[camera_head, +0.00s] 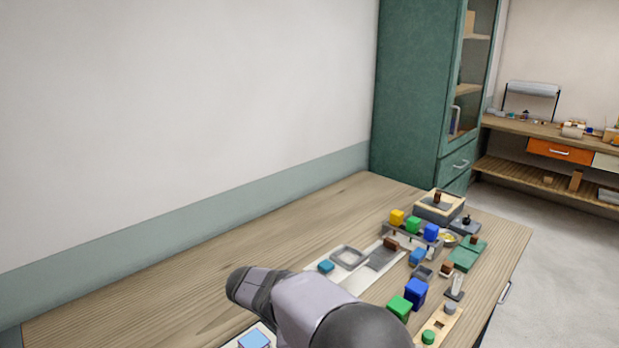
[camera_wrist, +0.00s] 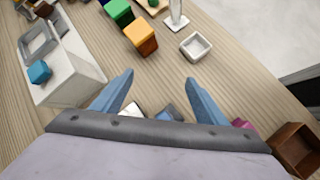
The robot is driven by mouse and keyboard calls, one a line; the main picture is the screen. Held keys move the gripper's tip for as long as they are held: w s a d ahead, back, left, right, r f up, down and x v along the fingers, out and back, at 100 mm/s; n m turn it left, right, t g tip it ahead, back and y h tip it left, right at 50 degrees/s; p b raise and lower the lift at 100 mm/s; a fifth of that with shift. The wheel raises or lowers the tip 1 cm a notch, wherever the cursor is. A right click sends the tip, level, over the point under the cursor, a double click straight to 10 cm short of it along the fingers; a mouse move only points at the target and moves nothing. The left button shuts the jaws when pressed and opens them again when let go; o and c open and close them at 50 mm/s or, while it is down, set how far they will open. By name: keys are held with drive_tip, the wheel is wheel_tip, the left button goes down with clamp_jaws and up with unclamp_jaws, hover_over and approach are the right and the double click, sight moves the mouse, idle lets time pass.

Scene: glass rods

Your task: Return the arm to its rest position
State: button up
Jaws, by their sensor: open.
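My gripper (camera_wrist: 159,78) shows in the wrist view with its two blue fingers spread apart. Nothing is held between them; bare wooden table shows in the gap. In the head view my arm reaches in from the bottom edge over the wooden table (camera_head: 190,265). The fingers cannot be made out in that view.
A small grey tray (camera_wrist: 196,47), an orange block (camera_wrist: 141,38) and a green block (camera_wrist: 119,11) lie ahead of the fingers. A brown box (camera_wrist: 296,148) is at lower right. In the head view, blocks and fixtures crowd the table's right side; its left is clear.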

drive_tip(key=s+d+f+m+g+y+p, duration=0.1)
drive_tip(key=s+d+f+m+y, duration=0.1)
drive_tip(key=s+d+m, duration=0.3)
drive_tip(key=s+d+f+m+g+y+p, duration=0.1)
drive_tip(key=s+d+m+y, duration=0.4)
drive_tip(key=s+m, duration=0.7)
drive_tip(key=s+d, duration=0.1)
drive_tip(key=s, duration=0.3)
drive_tip(key=shift+f+g, duration=0.3)
drive_tip(key=shift+f, duration=0.1)
